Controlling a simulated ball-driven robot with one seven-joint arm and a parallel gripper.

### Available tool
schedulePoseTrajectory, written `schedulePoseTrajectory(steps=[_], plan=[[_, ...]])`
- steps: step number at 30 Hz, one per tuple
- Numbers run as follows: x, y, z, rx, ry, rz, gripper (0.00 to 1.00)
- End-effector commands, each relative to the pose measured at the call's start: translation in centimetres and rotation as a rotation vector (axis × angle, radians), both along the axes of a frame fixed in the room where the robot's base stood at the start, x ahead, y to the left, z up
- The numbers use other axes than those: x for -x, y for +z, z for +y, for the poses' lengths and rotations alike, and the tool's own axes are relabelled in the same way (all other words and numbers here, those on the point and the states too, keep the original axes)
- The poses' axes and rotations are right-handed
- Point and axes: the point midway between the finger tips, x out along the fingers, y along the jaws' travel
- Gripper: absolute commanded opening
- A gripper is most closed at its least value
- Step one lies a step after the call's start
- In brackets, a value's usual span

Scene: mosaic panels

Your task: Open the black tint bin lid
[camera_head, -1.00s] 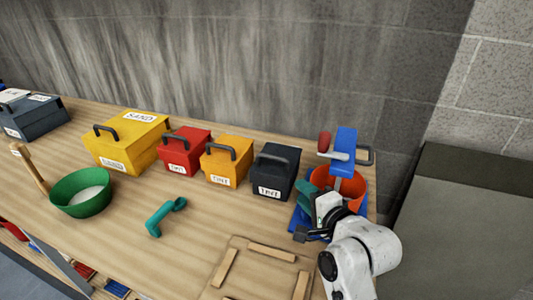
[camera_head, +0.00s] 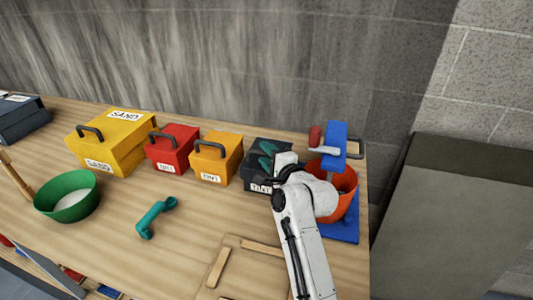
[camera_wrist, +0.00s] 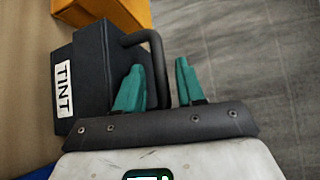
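The black tint bin (camera_head: 257,160) stands at the right end of the row of bins, with a white TINT label on its front. My gripper (camera_head: 268,152) is over its top, and my arm hides its right side. In the wrist view the bin (camera_wrist: 92,70) lies on the left, lid shut, with its dark bar handle (camera_wrist: 158,62) arching out. The teal fingers of my gripper (camera_wrist: 158,85) are apart, and the handle reaches down toward the space between them. I cannot tell whether they touch it.
An orange tint bin (camera_head: 215,160) stands close left of the black bin, then a red one (camera_head: 172,148) and a yellow sand bin (camera_head: 112,142). An orange bucket (camera_head: 345,187) with a blue stand (camera_head: 337,140) is close right. A teal scoop-like tool (camera_head: 155,216) lies in front.

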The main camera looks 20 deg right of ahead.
Motion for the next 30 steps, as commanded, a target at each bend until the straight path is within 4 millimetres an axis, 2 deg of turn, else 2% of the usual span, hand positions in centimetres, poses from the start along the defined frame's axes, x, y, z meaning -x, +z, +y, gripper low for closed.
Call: schedulePoseTrajectory(steps=[11,23,30], plan=[[-0.51,-0.04,0.06,0.0,0.0,-0.001,0.38],[-0.48,-0.08,0.05,0.0,0.0,0.0,0.01],[-0.47,-0.1,0.05,0.0,0.0,0.001,0.0]])
